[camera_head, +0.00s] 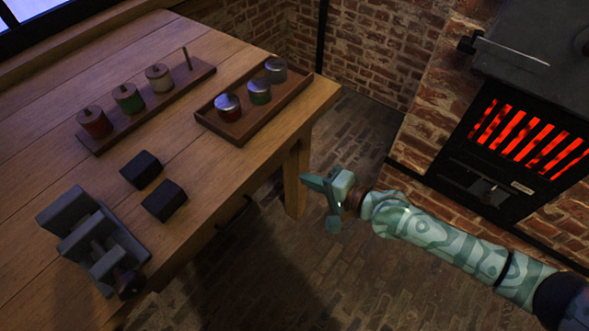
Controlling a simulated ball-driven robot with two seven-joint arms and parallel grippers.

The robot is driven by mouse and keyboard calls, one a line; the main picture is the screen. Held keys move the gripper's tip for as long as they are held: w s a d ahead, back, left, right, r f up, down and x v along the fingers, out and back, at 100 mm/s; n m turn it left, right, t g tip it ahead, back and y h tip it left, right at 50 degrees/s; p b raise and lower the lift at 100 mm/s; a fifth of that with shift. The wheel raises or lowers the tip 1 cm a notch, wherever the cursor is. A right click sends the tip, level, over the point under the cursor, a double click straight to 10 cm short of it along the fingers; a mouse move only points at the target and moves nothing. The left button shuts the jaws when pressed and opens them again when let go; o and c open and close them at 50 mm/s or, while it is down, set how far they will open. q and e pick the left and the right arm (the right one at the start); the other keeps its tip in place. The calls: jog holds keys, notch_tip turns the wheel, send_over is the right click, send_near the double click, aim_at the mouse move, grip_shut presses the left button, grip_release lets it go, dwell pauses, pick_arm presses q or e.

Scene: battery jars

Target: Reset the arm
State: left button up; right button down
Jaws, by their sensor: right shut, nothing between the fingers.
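My right gripper (328,192) is shut and empty. It hangs over the brick floor, right of the table's edge and apart from everything on the table. Its patterned green arm (440,237) comes in from the lower right and reaches left across the picture. My left gripper does not show.
A wooden table (215,195) fills the left. A stove (520,130) glows right. Floor (330,270) between is clear.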

jog(key=w+d+f+n+t+h, duration=0.1)
jog(key=w+d+f+n+h, duration=0.1)
jog(key=d+f+n, duration=0.3)
jog(key=w+d+f+n+t+h, duration=0.1)
jog(key=w+d+f+n+h, duration=0.15)
jog(key=d, duration=0.35)
jog(key=s+d+f+n+g+h, duration=0.1)
jog(key=s+d+f+n+h, duration=0.1)
jog(key=s+d+f, duration=0.5)
jog(key=s+d+f+n+g+h, duration=0.1)
jog(key=s+d+f+n+h, duration=0.2)
jog(key=f, duration=0.7)
jog(key=s+d+f+g+h, duration=0.15)
jog(key=s+f, duration=0.25)
jog(key=s, duration=0.6)
jog(key=s+d+f+g, duration=0.2)
jog(key=s+f, duration=0.2)
jog(key=s, duration=0.5)
jog(key=s+d+f+g+h, duration=0.15)
jog(key=s+f, duration=0.25)
jog(key=s, duration=0.6)
jog(key=s+a+m+g, duration=0.1)
jog(key=s+a+g, duration=0.1)
jog(key=s, duration=1)
jog(key=s+a+g, duration=0.1)
jog(key=s+g, duration=0.1)
jog(key=s, duration=1)
jog(key=shift+s+a+m+g+y, duration=0.2)
jog(key=shift+a+m+g+y, duration=0.15)
jog(key=shift+a+g+y, duration=0.1)
